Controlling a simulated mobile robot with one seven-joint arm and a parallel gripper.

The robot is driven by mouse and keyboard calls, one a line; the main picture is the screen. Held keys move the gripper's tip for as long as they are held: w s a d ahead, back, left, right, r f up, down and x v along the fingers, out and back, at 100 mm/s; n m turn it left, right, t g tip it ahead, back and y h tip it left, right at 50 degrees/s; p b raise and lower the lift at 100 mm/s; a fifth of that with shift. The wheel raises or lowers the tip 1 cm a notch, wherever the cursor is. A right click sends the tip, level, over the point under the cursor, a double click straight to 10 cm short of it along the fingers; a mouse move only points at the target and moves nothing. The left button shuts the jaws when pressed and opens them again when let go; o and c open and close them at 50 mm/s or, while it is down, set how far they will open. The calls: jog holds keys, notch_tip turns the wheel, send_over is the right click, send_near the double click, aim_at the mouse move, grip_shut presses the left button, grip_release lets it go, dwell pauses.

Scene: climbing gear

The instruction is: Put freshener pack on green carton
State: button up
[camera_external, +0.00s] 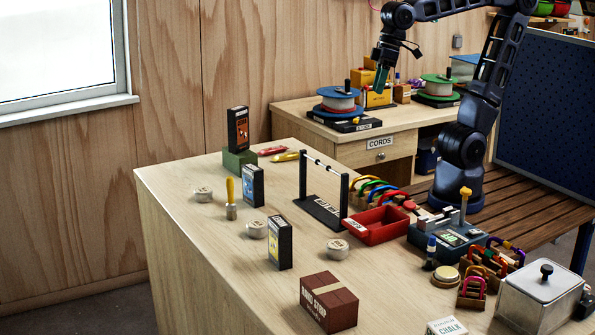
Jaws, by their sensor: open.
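A green carton (233,161) sits at the far left part of the workbench. A dark upright pack with an orange front (239,130) stands on top of it. Two similar upright packs stand on the bench nearer the camera: one with a blue front (252,186) and one with a yellow and blue front (280,243). Their labels are too small to read, so I cannot tell which is the freshener pack. My gripper (381,78) is high over the back bench, well to the right of the packs. It is open, with nothing visible in it.
White round tins (203,194), a yellow-handled brush (231,198) and a black rack (320,205) stand around the packs. A red tray (376,226), a brown box (328,302) and a metal tin (540,295) lie right. The bench's left front is clear.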

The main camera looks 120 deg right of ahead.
jog(key=s+a+f+n+t, duration=0.1)
jog(key=s+a+f+n, duration=0.4)
jog(key=s, duration=0.3)
jog(key=shift+s+a+f+n, duration=0.2)
jog(key=shift+s+n, duration=0.2)
jog(key=shift+n, duration=0.3)
